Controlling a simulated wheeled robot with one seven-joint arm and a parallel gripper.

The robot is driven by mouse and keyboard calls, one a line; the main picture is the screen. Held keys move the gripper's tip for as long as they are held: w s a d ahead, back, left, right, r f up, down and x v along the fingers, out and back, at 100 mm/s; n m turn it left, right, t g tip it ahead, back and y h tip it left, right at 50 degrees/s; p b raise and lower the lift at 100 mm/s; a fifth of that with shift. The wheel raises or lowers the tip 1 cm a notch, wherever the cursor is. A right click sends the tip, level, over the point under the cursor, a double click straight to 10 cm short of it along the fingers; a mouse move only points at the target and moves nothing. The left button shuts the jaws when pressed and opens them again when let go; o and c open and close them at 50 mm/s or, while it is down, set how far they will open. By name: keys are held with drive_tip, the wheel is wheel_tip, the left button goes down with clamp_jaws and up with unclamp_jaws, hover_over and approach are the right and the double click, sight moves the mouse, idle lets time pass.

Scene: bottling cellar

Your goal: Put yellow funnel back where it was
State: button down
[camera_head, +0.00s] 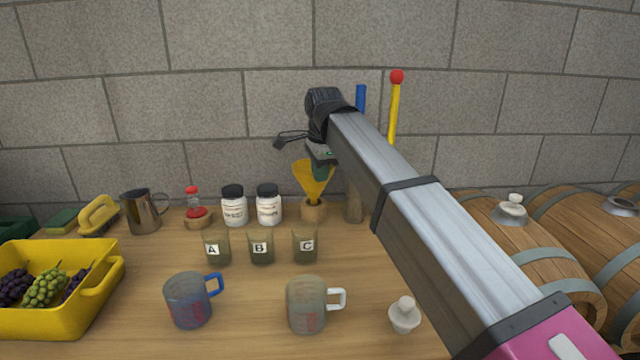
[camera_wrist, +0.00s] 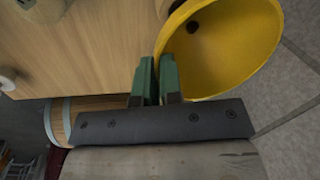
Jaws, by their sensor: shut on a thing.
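The yellow funnel (camera_head: 312,182) is upright at the back of the wooden table, its spout end at a small round wooden holder (camera_head: 313,210). Whether the spout is seated in the holder or just above it I cannot tell. My gripper (camera_head: 320,170) is at the funnel's right side. In the wrist view the green fingers of my gripper (camera_wrist: 157,80) are close together at the rim of the yellow funnel (camera_wrist: 225,45), shut on its wall. The funnel's inside and dark bottom hole show there.
Jars A, B and C (camera_head: 305,246) stand in front of the holder. Two white-labelled bottles (camera_head: 268,205) are left of it. A wooden-looking cylinder (camera_head: 353,206) is close on the right. Measuring jugs (camera_head: 306,305) stand nearer; barrels (camera_head: 540,245) are at right.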

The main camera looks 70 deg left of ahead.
drive_tip(key=shift+f, duration=2.1)
drive_tip(key=c, duration=1.3)
unclamp_jaws()
drive_tip(key=r, duration=0.4)
drive_tip(key=d+r, duration=0.1)
drive_tip(key=r, duration=0.3)
drive_tip(key=d+r, duration=0.1)
drive_tip(key=r, duration=0.4)
